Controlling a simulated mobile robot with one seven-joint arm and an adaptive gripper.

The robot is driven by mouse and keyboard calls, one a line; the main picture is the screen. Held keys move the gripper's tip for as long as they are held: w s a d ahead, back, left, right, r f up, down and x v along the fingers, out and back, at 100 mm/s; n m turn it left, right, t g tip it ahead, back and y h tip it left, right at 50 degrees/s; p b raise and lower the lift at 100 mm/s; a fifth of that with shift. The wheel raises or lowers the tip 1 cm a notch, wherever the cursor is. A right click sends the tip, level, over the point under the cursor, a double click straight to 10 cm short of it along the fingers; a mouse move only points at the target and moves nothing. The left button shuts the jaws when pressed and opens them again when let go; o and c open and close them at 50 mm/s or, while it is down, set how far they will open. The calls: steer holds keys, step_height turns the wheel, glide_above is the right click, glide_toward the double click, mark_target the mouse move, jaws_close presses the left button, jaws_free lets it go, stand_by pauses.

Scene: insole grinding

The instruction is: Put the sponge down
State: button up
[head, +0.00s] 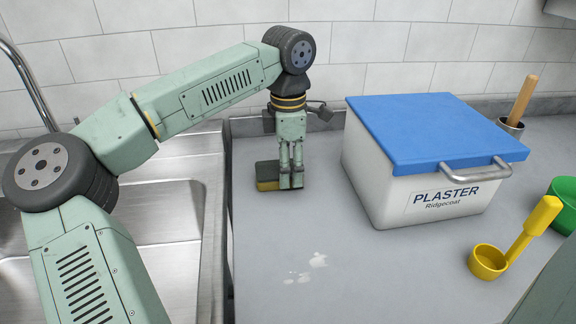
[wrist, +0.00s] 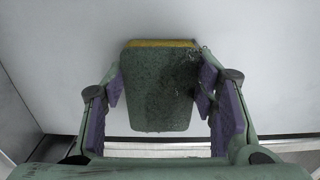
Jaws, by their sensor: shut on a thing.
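The sponge (head: 267,172) has a dark green scouring face and a yellow side. In the head view it is at counter level near the back left of the counter. I cannot tell whether its underside touches the surface. My gripper (head: 291,181) points straight down and is shut on the sponge, hiding its right part. In the wrist view the green face of the sponge (wrist: 158,90) fills the space between the purple pads of my gripper (wrist: 160,98), with a yellow strip along its far edge. Dark specks cling near its right edge.
A white plaster box (head: 400,190) with a blue lid stands to the right of my gripper. A yellow scoop (head: 490,262) lies at the front right. A steel sink (head: 180,215) is at left. White spilled patches (head: 306,268) mark the grey counter (head: 330,295), otherwise clear in front.

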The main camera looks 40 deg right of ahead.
steer(key=o, duration=1.2)
steer(key=shift+f, duration=0.1)
steer(key=shift+o, duration=0.2)
step_height(320, 180, up, 12)
steer(key=shift+r+b, duration=0.2)
steer(key=shift+b, duration=0.1)
